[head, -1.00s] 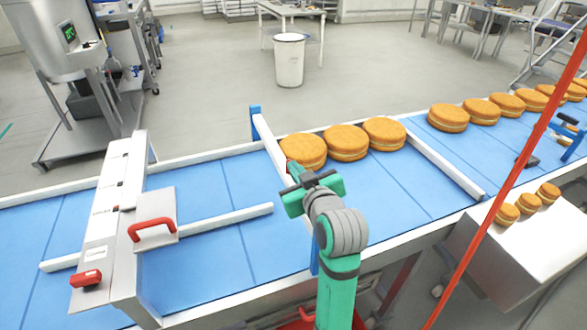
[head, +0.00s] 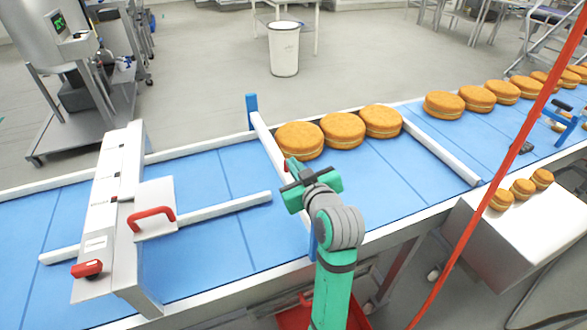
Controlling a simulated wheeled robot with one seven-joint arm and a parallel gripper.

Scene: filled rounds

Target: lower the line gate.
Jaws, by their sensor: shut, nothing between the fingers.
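The line gate (head: 263,134) is a white bar across the blue belt between blue end posts. Three filled rounds (head: 299,140) stand in a row just to its right. I cannot tell how high the bar sits above the belt. My gripper (head: 292,172) is over the belt at the middle of the gate, shut and empty. A small red part shows right at its fingertips; I cannot tell whether they touch it. My gripper and arm hide the near half of the bar.
A second white bar (head: 440,155) crosses the belt farther right, with more rounds beyond it. A panel with a red handle (head: 152,217) spans the belt at left. A red pole (head: 492,180) slants at right. Small rounds (head: 522,188) sit on a steel box.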

